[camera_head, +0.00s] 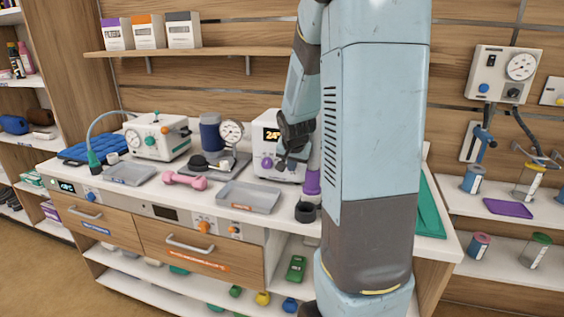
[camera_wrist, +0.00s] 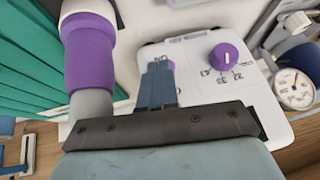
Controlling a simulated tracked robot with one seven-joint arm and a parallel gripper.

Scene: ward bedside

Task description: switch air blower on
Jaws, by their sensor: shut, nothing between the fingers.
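The air blower appears to be the white box (camera_head: 260,148) with a lit display (camera_head: 271,134) on the counter, partly hidden by my arm. Its purple knob (camera_head: 267,162) shows on the front, and also in the wrist view (camera_wrist: 224,57) with a white pointer line and marks around it. A second purple control (camera_wrist: 178,67) is mostly hidden behind my fingers. A hose with a purple cuff (camera_wrist: 90,55) stands beside the box. My gripper (camera_wrist: 157,72) is shut and empty, its fingertips over the second control; contact cannot be told. It also shows at the box front in the head view (camera_head: 281,162).
A grey tray (camera_head: 247,197), a pink dumbbell (camera_head: 185,181) and a round gauge (camera_head: 231,131) are left of the box. A white device (camera_head: 157,138) is further left.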

